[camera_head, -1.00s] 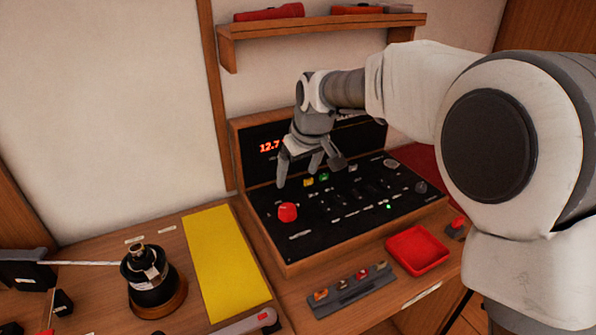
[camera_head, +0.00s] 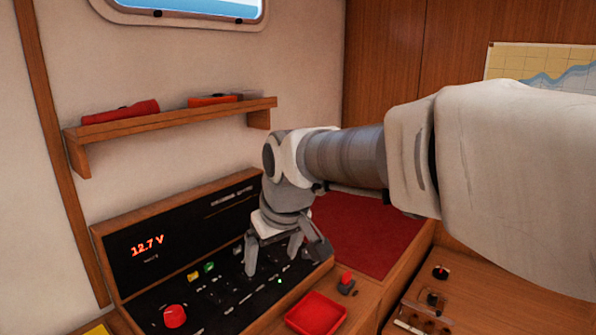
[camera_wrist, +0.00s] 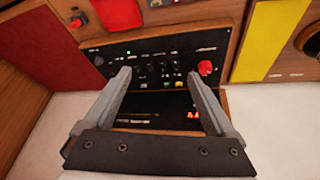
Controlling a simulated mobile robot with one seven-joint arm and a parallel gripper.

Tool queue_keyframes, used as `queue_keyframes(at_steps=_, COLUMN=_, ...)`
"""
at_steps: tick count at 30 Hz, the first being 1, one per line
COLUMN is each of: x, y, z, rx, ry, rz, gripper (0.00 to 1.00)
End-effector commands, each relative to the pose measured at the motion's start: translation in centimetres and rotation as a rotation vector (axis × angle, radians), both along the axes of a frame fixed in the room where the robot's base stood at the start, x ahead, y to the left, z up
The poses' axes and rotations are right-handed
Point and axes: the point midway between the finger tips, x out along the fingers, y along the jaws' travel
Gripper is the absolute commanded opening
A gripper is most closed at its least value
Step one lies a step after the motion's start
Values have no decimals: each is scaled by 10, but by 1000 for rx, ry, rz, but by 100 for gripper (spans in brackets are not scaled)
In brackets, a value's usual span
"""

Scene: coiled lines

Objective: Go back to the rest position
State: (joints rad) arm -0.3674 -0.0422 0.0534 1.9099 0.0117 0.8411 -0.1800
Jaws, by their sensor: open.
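My gripper (camera_head: 272,258) is open and empty, fingers pointing down in the head view. It hangs in front of the black control panel (camera_head: 190,300), over its right part in the picture. In the wrist view, the two open fingers (camera_wrist: 160,98) frame the panel (camera_wrist: 150,52) with its switches and small buttons. Nothing is between them. A red knob (camera_head: 175,316) is at the panel's lower left, and a red "12.7 V" readout (camera_head: 147,245) glows on the upright face. I cannot tell the exact gap from fingertips to panel.
A wooden shelf (camera_head: 180,122) holds a red flashlight (camera_head: 120,112) and an orange-red case (camera_head: 214,99). A red tray (camera_head: 316,314) and a small red-topped switch (camera_head: 347,283) lie in front of the panel. A dark red mat (camera_head: 370,235) lies to the right.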

Motion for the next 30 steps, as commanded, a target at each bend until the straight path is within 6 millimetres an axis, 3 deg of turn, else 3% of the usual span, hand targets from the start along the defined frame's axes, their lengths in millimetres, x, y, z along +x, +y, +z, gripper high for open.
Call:
queue_keyframes(at_steps=1, x=-12, y=-22, z=6, rx=5, ry=-8, rz=-47, gripper=90)
queue_keyframes(at_steps=6, x=-54, y=-82, z=11, rx=20, ry=-17, rz=-194, gripper=90)
queue_keyframes(at_steps=15, x=-137, y=-158, z=-6, rx=58, ry=-35, rz=-444, gripper=90)
queue_keyframes(at_steps=21, x=-173, y=-180, z=-23, rx=77, ry=-42, rz=-550, gripper=90)
queue_keyframes(at_steps=30, x=-183, y=-185, z=-29, rx=83, ry=-42, rz=-581, gripper=90)
